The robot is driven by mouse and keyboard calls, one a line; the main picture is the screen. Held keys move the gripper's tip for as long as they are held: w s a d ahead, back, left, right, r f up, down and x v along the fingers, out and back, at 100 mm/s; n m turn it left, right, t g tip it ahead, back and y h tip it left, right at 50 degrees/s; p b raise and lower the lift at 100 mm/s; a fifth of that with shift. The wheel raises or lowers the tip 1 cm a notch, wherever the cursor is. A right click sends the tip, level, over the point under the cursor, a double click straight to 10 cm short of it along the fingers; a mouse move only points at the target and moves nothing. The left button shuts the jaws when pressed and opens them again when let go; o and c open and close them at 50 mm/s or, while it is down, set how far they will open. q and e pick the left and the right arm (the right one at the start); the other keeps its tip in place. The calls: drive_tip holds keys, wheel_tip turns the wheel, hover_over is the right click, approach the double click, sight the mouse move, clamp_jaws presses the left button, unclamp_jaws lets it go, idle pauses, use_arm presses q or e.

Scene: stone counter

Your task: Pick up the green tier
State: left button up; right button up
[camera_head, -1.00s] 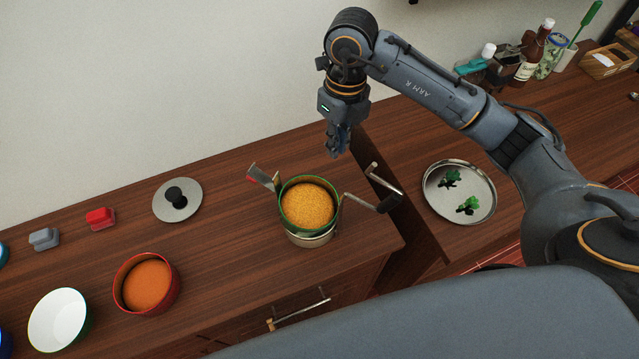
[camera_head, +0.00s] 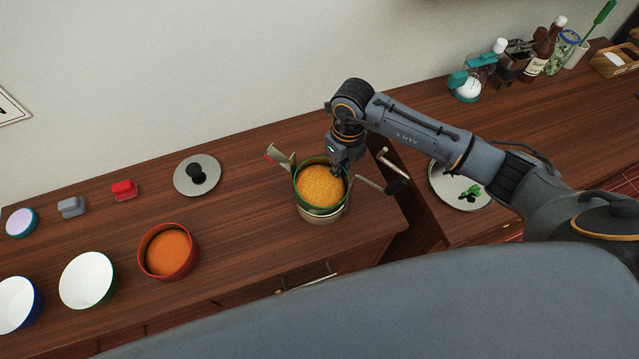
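The green tier (camera_head: 318,209) is a round green-rimmed container filled with yellow grain. It sits on top of a pale metallic base piece (camera_head: 322,218) on the wooden counter, with a metal side piece (camera_head: 281,157) at its upper left and bent metal arms (camera_head: 381,185) at its right. My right gripper (camera_head: 339,168) points down at the upper right rim of the green tier. Its fingertips are small and partly hidden at the rim, so I cannot tell whether they touch it or are closed. My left gripper is not in view.
A red tier (camera_head: 168,251) with orange contents, a lid with black knob (camera_head: 197,175), and white bowls (camera_head: 87,280) stand to the left. A round metal tray (camera_head: 440,182) with green pieces lies right, beyond a gap in the counter. Counter between red and green tiers is clear.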

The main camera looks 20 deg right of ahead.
drive_tip(key=shift+f, duration=0.1)
clamp_jaws()
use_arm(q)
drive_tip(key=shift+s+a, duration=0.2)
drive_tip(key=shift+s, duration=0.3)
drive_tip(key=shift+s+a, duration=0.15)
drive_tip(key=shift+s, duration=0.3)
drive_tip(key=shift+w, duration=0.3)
use_arm(e)
drive_tip(key=shift+r, duration=0.25)
wheel_tip(320, 180, up, 8)
drive_tip(key=b, duration=0.2)
drive_tip(key=shift+w+r+b, duration=0.1)
drive_tip(key=shift+r+b, duration=0.15)
drive_tip(key=shift+b, duration=0.1)
drive_tip(key=shift+r, duration=0.55)
use_arm(q)
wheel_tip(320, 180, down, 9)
drive_tip(key=b, duration=0.6)
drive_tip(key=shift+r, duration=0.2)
use_arm(e)
drive_tip(key=shift+g+h, duration=0.6)
drive_tip(key=shift+g, duration=0.2)
drive_tip(key=shift+f, duration=4.45)
